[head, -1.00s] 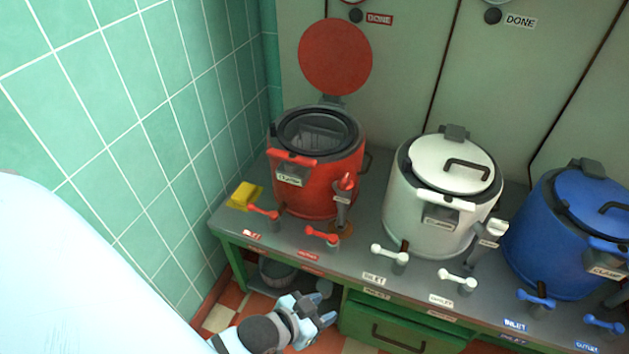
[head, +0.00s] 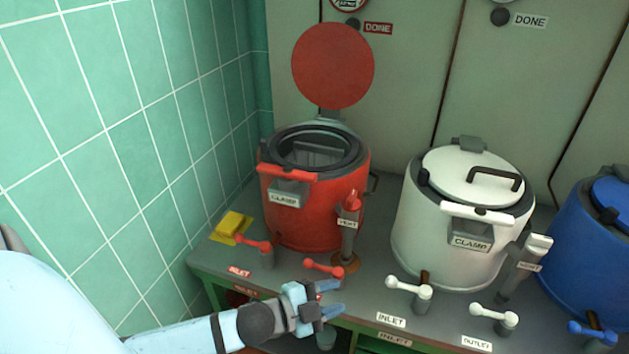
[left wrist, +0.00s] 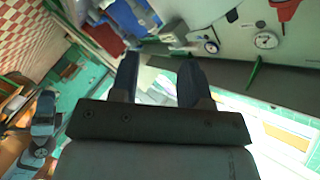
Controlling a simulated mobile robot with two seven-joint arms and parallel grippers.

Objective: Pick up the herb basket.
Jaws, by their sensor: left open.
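The red kettle (head: 313,205) stands open on the bench with its round red lid (head: 333,66) raised behind it. A dark grey shape (head: 318,152) sits inside its mouth. It may be the herb basket, but I cannot make out its form or a handle. My left gripper (head: 331,298) is open and empty at the bench's front edge, in front of and below the red kettle, apart from it. In the left wrist view its two fingers (left wrist: 158,78) are spread with nothing between them; the kettle cannot be made out there. My right gripper is not seen in the head view.
Red inlet and outlet taps (head: 325,268) stand close to my left gripper. A closed white kettle (head: 460,220) and a blue kettle (head: 585,250) stand to the right.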

